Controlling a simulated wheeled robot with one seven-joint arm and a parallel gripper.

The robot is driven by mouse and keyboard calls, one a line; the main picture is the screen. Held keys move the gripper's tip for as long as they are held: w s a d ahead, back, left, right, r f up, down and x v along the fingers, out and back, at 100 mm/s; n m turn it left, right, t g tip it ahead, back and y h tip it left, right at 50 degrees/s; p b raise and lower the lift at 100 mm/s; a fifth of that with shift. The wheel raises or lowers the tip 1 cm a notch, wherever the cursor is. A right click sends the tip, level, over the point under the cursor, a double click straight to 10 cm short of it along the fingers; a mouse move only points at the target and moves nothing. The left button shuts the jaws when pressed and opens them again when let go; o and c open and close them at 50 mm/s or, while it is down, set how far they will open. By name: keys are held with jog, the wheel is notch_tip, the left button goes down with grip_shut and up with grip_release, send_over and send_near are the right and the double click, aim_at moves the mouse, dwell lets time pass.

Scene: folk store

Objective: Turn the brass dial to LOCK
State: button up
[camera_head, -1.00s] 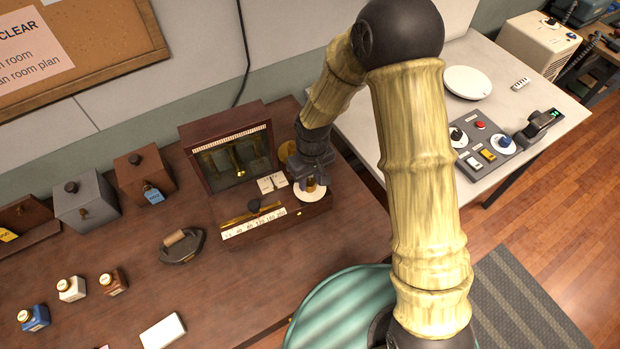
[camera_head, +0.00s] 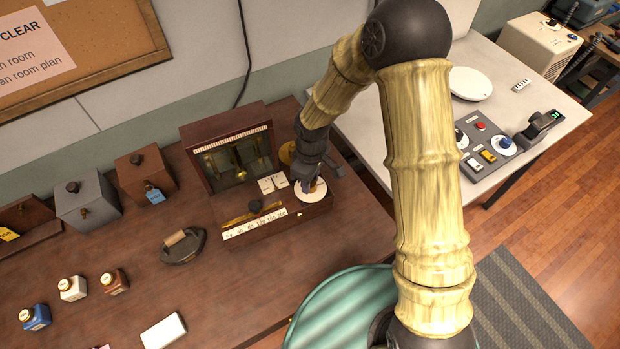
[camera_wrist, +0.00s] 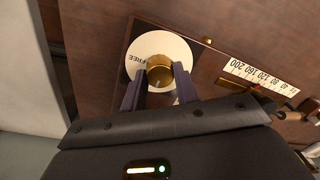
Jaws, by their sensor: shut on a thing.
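The brass dial (camera_wrist: 159,70) sits at the middle of a round white plate (camera_wrist: 172,45) on the wooden base of a balance. The word FREE reads at the left of the plate in the wrist view; no LOCK label can be made out. My gripper (camera_wrist: 159,82) is shut on the dial, with one finger on each side of it. In the head view my gripper (camera_head: 312,183) stands over the white plate (camera_head: 312,196) at the right end of the balance, and hides most of the dial.
The glass-fronted balance case (camera_head: 232,150) stands just left of my gripper. A numbered scale (camera_head: 255,222) runs along the base's front. A grey table (camera_head: 450,125) with a control panel (camera_head: 487,146) is at the right.

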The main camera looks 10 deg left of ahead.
jog(key=shift+r, duration=0.1)
jog(key=o, duration=1)
jog(key=r, duration=0.5)
jog(key=r+b, duration=0.1)
jog(key=r, duration=0.5)
jog(key=r+b, duration=0.1)
jog(key=r, duration=0.5)
jog(key=shift+w+d+r, duration=0.15)
jog(key=shift+w, duration=0.2)
